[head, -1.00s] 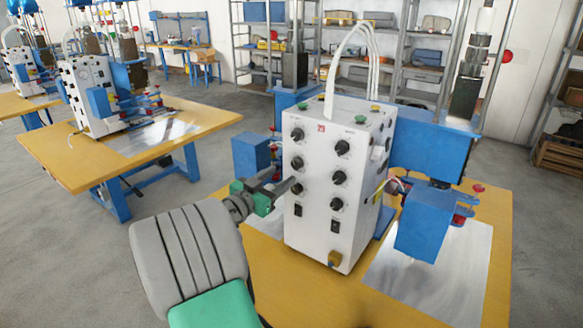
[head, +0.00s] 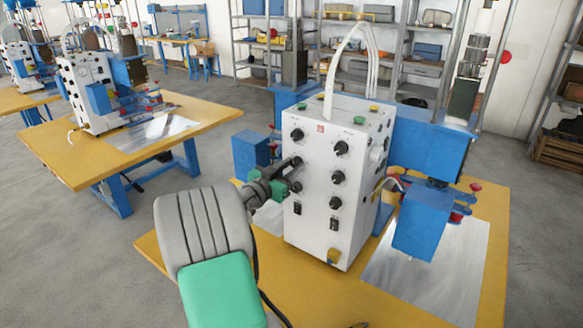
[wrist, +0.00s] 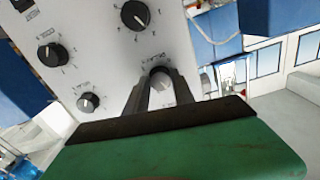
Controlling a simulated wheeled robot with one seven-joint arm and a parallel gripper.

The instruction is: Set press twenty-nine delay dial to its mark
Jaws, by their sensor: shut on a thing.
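Press twenty-nine's white control box (head: 318,222) carries a red "29" plate (head: 320,128) and two columns of black dials. My gripper (head: 291,168) reaches in from the left at the middle dial of the left column. In the wrist view, my gripper (wrist: 160,90) is shut on a dial (wrist: 160,75), with a dark finger on each side of it. The fingers hide much of that dial, and its pointer and mark cannot be read.
Other dials show close by in the wrist view, including one above (wrist: 135,15) and one to the left (wrist: 50,53). The blue press head (head: 422,225) stands right of the box. A yellow table (head: 440,305) bears the press. Another press table (head: 90,165) stands at left.

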